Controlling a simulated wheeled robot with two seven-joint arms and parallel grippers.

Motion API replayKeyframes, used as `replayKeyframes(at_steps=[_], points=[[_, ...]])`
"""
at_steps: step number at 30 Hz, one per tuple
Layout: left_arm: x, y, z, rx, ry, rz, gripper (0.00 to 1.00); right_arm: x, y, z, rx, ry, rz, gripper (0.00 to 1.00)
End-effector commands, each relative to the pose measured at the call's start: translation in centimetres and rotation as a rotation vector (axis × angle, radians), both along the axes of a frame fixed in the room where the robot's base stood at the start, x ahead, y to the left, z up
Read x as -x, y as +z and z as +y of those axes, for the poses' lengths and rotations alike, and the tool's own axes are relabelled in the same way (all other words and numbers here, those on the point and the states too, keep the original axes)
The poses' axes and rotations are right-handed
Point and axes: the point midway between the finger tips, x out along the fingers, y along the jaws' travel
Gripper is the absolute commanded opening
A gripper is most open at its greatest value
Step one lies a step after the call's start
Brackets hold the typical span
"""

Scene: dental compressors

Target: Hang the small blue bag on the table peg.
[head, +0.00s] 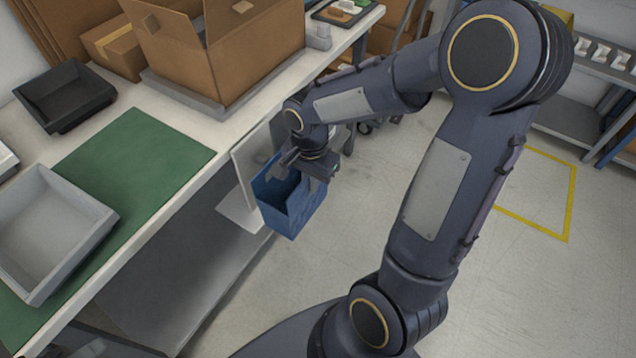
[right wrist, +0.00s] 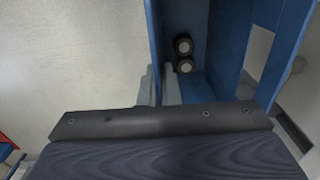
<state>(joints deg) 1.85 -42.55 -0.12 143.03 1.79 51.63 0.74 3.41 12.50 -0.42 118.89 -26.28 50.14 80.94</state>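The small blue bag (head: 292,205) is a stiff, open-topped blue carrier beside the table's long edge, below the tabletop. My right gripper (head: 287,160) is at its upper rim. In the right wrist view, the fingers (right wrist: 159,88) stand on both sides of one blue wall of the bag (right wrist: 232,45), close against it, with the wall between them. Two round dark-rimmed items (right wrist: 184,54) show inside the bag. I cannot make out the table peg; the arm and bag may cover it. My left gripper is not in view.
The white table (head: 190,200) holds a green mat (head: 150,165), a grey tray (head: 50,225), a black tray (head: 65,95) and a large open carton (head: 225,50). A pale panel (head: 250,160) stands at the table's side behind the bag.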

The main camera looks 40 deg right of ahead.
Motion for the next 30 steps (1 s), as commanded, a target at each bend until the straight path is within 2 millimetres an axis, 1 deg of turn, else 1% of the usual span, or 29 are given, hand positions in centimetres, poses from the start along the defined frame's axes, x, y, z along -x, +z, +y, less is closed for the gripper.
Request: replayKeyframes(at_steps=[20,26,30], points=[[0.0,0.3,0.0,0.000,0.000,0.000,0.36,-3.8,-0.1,1.6,0.000,0.002,0.000,0.00],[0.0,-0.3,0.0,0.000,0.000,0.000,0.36,-4.7,-0.8,2.0,0.000,0.001,0.000,0.00],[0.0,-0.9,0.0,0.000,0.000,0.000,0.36,-4.7,-1.4,2.0,0.000,0.000,0.000,0.00]])
